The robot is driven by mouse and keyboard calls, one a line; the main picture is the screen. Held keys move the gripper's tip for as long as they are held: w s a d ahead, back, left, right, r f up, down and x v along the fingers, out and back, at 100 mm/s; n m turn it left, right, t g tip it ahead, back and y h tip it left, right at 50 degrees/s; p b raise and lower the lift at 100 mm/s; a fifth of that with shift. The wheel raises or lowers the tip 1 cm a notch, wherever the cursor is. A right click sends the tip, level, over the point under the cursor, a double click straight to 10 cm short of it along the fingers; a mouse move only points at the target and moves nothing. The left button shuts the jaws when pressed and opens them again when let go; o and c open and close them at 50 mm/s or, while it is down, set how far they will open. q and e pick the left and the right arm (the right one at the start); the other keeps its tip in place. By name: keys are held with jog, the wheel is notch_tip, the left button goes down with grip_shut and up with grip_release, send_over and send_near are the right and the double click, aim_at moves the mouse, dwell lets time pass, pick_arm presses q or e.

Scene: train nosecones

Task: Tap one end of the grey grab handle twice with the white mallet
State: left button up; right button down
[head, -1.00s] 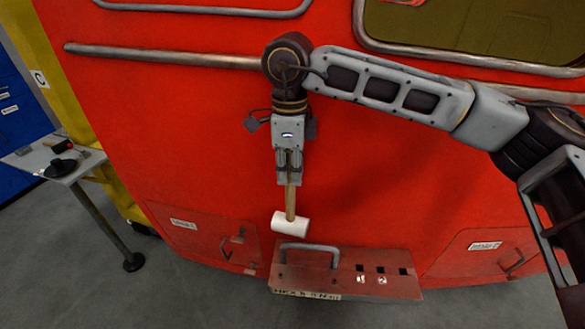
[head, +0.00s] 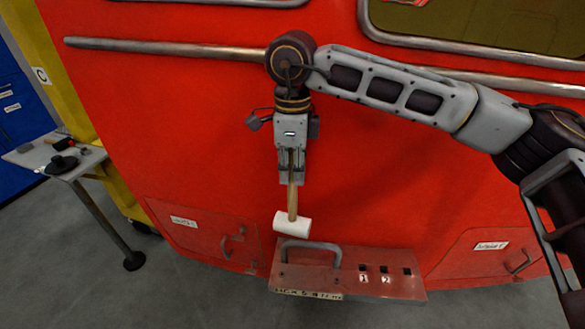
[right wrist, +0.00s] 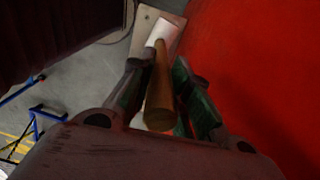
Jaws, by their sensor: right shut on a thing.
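The grey grab handle (head: 312,246) is a bar bent down at both ends, fixed on the red step (head: 345,277) low on the train front. My right gripper (head: 291,180) is shut on the wooden handle of the white mallet (head: 292,223), which hangs head down. The mallet head is just above the left end of the grab handle; I cannot tell whether they touch. In the right wrist view the mallet's wooden handle (right wrist: 160,95) runs between the fingers of my right gripper (right wrist: 158,98). My left gripper is not in view.
A small grey table (head: 40,158) with dark items stands at the left beside a yellow post. A long rail (head: 160,48) crosses the red front behind my right arm. The step has dark square holes marked 1 and 2 right of the grab handle.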

aim_at(293, 188)
jog(key=shift+f+b, duration=1.85)
jog(key=shift+f, duration=0.45)
jog(key=shift+s+f+b, duration=0.2)
jog(key=shift+f+b, duration=0.15)
jog(key=shift+b, duration=0.25)
dwell(1.6)
jog(key=shift+r, duration=0.2)
jog(key=shift+w+r, duration=0.15)
jog(key=shift+r, duration=0.55)
jog(key=shift+f+b, duration=0.6)
jog(key=shift+f, duration=0.2)
dwell(1.8)
